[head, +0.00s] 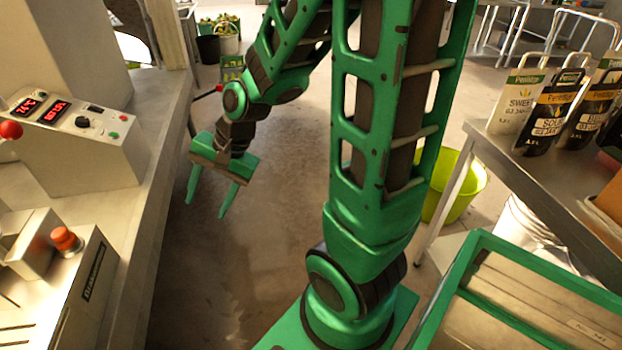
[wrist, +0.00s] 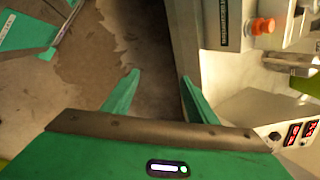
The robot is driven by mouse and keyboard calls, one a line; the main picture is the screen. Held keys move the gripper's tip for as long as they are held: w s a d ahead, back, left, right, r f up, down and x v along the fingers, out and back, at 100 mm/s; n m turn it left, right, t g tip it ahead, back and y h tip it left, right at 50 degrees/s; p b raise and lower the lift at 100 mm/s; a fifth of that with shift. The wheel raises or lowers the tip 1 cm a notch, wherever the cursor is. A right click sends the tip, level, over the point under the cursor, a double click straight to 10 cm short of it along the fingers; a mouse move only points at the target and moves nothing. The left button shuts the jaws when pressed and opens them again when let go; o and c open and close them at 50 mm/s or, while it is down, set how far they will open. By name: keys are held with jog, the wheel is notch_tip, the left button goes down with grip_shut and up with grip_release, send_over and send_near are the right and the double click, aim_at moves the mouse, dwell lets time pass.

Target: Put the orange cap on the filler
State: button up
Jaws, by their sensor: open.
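An orange cap (head: 66,238) sits at the top right corner of a low metal machine (head: 88,290) with a dark name plate, on the left counter. In the wrist view the cap (wrist: 262,26) shows at the upper right, beside the name plate. A sloped panel (head: 85,130) with red displays, a black knob and a red ball stands farther back on this counter. I cannot tell which unit is the filler. My gripper (head: 206,206) is open and empty, pointing down over the floor beside the counter edge. Its fingers also show in the wrist view (wrist: 160,76), apart from the cap.
The left counter edge (head: 165,165) runs close beside my gripper. On the right, a metal table (head: 490,150) holds several labelled pouches (head: 552,110). A lime bucket (head: 462,185) stands on the floor beneath. The floor between counter and arm is clear.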

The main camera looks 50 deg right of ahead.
jog(key=s+d+r+n+g+h, duration=0.1)
jog(key=s+d+r+n+h, duration=0.1)
jog(key=s+d, duration=0.5)
jog(key=s+d+r+n+g+h, duration=0.2)
jog(key=s+d, duration=0.6)
jog(key=s, duration=0.4)
notch_tip(320, 180, up, 2)
jog(key=shift+r+n, duration=0.25)
jog(key=shift+n, duration=0.45)
jog(key=shift+s, duration=0.1)
jog(key=shift+w+f+g, duration=0.25)
jog(key=shift+w+g, duration=0.05)
jog(key=shift+w, duration=0.35)
